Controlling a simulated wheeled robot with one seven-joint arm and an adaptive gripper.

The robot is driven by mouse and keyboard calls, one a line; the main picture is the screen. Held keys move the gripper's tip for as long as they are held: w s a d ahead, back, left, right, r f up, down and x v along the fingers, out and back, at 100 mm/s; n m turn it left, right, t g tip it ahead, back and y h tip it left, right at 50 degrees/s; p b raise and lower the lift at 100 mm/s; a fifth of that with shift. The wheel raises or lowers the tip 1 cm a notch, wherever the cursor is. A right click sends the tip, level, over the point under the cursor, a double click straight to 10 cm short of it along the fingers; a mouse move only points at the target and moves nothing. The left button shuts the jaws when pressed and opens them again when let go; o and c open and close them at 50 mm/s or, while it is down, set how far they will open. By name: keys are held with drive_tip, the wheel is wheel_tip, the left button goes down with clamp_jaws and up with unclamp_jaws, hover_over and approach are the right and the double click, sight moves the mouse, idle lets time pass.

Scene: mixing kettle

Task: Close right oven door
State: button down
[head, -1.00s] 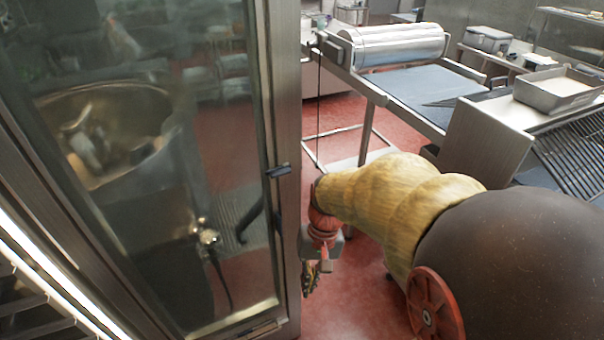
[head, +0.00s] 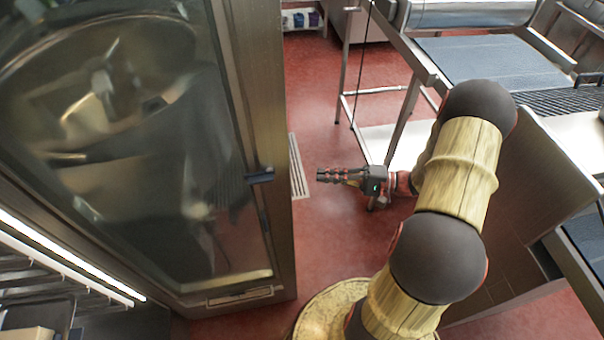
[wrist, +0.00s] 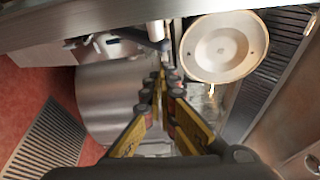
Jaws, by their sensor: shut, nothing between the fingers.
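The oven door (head: 262,120) is a tall glass panel in a metal frame at the left of the head view. It stands open, swung out from the lit oven opening (head: 60,250) at lower left. A dark latch (head: 260,175) sits on its frame. My gripper (head: 320,174) is right of the door's free edge, with its fingers pointing left toward it. A gap of red floor shows between them in the picture. In the wrist view the fingers (wrist: 165,82) come together, shut and empty.
A large metal kettle (head: 110,110) shows in the door glass; I cannot tell if it is seen through or mirrored. A conveyor table (head: 490,62) stands at upper right. Red floor (head: 330,225) with a drain grate (head: 298,168) lies between door and table.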

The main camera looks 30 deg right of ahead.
drive_tip(key=w+a+n, duration=0.1)
drive_tip(key=w+a, duration=0.5)
drive_tip(key=a, duration=0.3)
drive_tip(key=s, duration=0.4)
drive_tip(key=shift+s+a+r, duration=0.15)
drive_tip(key=shift+a+r, duration=0.25)
drive_tip(key=shift+s, duration=0.1)
